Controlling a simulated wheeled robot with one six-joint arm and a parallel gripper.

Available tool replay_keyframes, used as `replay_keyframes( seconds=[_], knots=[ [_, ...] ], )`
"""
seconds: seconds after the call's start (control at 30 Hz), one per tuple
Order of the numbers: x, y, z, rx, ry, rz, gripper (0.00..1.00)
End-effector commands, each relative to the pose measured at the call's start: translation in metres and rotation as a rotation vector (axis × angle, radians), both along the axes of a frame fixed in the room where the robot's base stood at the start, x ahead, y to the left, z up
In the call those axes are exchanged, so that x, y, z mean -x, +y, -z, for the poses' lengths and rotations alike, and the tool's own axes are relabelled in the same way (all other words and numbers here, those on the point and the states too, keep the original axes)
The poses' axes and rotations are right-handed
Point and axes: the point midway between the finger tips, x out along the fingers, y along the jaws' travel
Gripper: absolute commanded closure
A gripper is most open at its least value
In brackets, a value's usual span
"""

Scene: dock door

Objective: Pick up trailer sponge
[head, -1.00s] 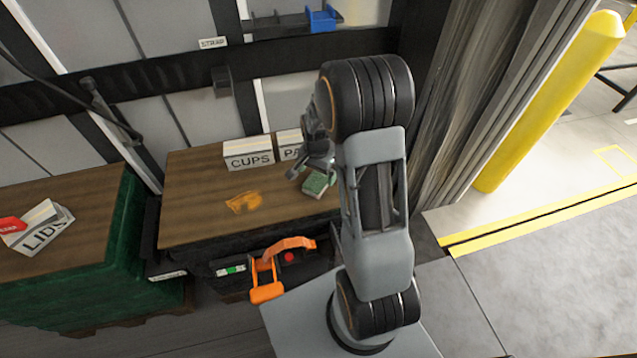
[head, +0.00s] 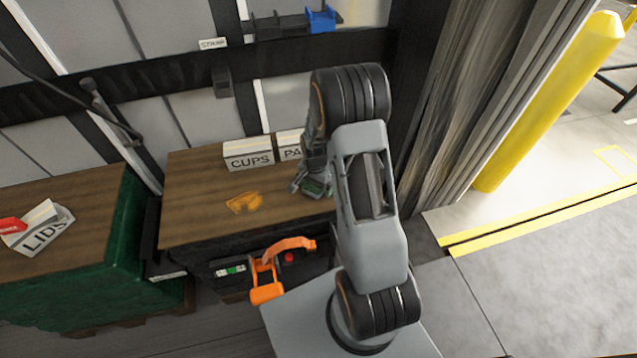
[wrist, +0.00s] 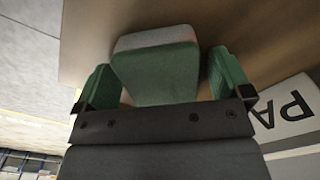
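The sponge (wrist: 155,62), a green block with a paler greyish face, lies on the brown wooden top (head: 190,205) of the middle stack. In the head view only a bit of green (head: 314,188) shows at my gripper, and my arm hides the rest. My gripper (wrist: 163,78) is open, with one green finger on each side of the sponge. Narrow gaps seem to show beside the sponge, so the fingers do not appear closed on it. In the head view my gripper (head: 310,187) is low at the right part of the top.
A CUPS box (head: 248,156) and a partly hidden PA-labelled box (head: 289,146) stand at the back of the top. Orange glasses (head: 244,203) lie left of my gripper. An orange-handled case (head: 290,262) is in front. A LIDS box (head: 42,232) sits on the left stack.

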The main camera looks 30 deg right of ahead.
Motion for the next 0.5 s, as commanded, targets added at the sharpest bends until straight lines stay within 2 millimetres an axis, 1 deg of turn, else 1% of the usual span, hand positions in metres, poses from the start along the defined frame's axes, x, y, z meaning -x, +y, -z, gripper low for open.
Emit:
replay_keyframes(
  seconds=[0.03,0.07,0.5],
  knots=[
    [0.0,0.0,-0.0001,0.0,0.0,0.0,0.09],
    [0.0,0.0,-0.0001,0.0,0.0,0.0,0.12],
    [0.0,-0.0001,-0.0003,0.0,0.0,0.0,0.54]
  ],
)
